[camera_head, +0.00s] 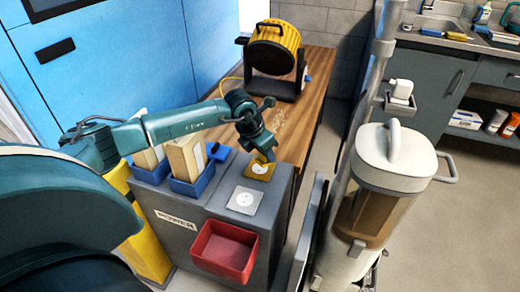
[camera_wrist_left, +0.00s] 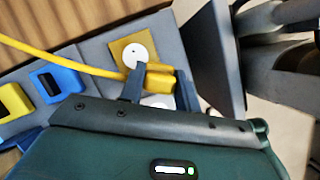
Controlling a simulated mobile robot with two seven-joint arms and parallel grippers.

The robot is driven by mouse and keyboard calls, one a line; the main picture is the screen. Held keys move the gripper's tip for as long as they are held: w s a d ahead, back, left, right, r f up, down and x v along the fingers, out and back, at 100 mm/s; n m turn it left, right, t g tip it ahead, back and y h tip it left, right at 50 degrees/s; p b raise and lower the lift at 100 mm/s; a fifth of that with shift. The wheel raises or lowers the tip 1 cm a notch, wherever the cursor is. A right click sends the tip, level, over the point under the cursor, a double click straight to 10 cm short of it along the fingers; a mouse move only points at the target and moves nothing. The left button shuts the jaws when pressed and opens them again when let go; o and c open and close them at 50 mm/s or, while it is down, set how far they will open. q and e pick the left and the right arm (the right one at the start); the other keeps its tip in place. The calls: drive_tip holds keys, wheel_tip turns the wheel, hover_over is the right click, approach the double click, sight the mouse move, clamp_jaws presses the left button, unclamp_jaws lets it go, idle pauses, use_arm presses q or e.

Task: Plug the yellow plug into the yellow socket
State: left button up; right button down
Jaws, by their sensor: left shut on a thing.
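My left gripper (camera_head: 265,152) is shut on the yellow plug (camera_wrist_left: 156,77), seen between its two fingers in the left wrist view. A yellow cable (camera_wrist_left: 60,58) runs from the plug to the left. The yellow socket (camera_head: 259,173) is a yellow square plate with a white round face on top of the grey power box (camera_head: 222,214). It also shows in the left wrist view (camera_wrist_left: 130,45), just beyond the plug, which overlaps its near edge. I cannot tell whether plug and socket touch. My right gripper is not in view.
A white-grey socket (camera_head: 244,200) lies on the box in front of the yellow one. A red bin (camera_head: 225,250) hangs on the box's front. Blue holders (camera_head: 194,186) stand at left. A yellow fan-like machine (camera_head: 273,50) is on the wooden bench. A white-lidded canister (camera_head: 395,160) stands at right.

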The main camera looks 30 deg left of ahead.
use_arm(q)
drive_tip(key=w+a+n+y, duration=0.1)
drive_tip(key=n, duration=0.1)
drive_tip(key=w+a+n+b, duration=0.1)
drive_tip(key=n, duration=0.1)
drive_tip(key=w+a+n+y+b, duration=0.1)
drive_tip(key=n, duration=0.1)
drive_tip(key=shift+w+a+f+n+y, duration=0.1)
drive_tip(key=shift+a+f+n+y, duration=0.05)
drive_tip(key=shift+a+n+y, duration=0.15)
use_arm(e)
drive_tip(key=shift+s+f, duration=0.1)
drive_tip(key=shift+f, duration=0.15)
use_arm(q)
drive_tip(key=shift+f, duration=0.1)
drive_tip(key=shift+f+b, duration=1.4)
drive_tip(key=shift+f, duration=0.5)
drive_tip(key=shift+f+b, duration=0.45)
drive_tip(key=shift+f, duration=0.5)
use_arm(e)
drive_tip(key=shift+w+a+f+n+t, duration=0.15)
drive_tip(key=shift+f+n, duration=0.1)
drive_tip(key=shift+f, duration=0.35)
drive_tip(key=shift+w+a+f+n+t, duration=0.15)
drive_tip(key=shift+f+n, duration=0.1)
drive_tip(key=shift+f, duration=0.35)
